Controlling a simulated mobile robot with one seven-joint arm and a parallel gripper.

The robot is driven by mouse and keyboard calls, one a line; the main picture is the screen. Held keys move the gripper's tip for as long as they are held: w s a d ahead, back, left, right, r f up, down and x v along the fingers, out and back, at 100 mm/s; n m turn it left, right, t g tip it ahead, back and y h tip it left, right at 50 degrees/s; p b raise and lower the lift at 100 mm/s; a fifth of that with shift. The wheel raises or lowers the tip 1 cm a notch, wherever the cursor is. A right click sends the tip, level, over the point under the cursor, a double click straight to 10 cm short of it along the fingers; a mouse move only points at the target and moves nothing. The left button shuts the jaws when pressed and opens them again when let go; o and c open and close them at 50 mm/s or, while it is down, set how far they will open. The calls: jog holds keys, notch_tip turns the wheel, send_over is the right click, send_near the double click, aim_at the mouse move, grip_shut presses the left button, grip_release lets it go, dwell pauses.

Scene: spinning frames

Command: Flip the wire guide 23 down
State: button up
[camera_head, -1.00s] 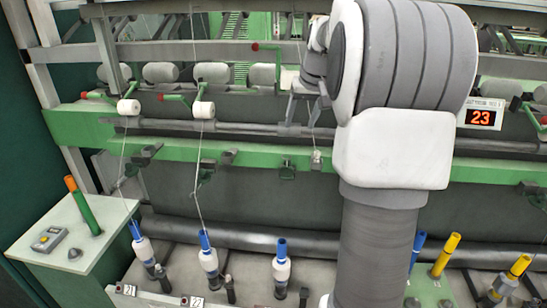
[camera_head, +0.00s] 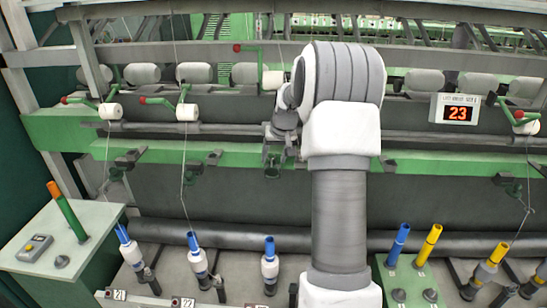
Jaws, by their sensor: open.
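My gripper (camera_head: 281,160) is at the green rail, below the raised spool in the third position from the left. It is open, with its grey fingers pointing down. The wire guide 23 appears to be the small dark green fitting (camera_head: 271,170) on the rail, right at the fingertips. My gripper hides part of it, and I cannot tell whether they touch or how far the guide is tilted. Similar dark guides sit on the rail to the left (camera_head: 130,157) and far right (camera_head: 507,182).
A red-tipped green lever (camera_head: 240,48) stands raised behind my gripper. Threads run down from the two left spools (camera_head: 187,112) to blue-topped bobbins (camera_head: 198,262). A green-sided table (camera_head: 65,235) is at the left. My arm hides the middle.

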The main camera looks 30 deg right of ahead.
jog(key=shift+w+f, duration=0.25)
jog(key=shift+f, duration=0.3)
grip_shut()
dwell(1.1)
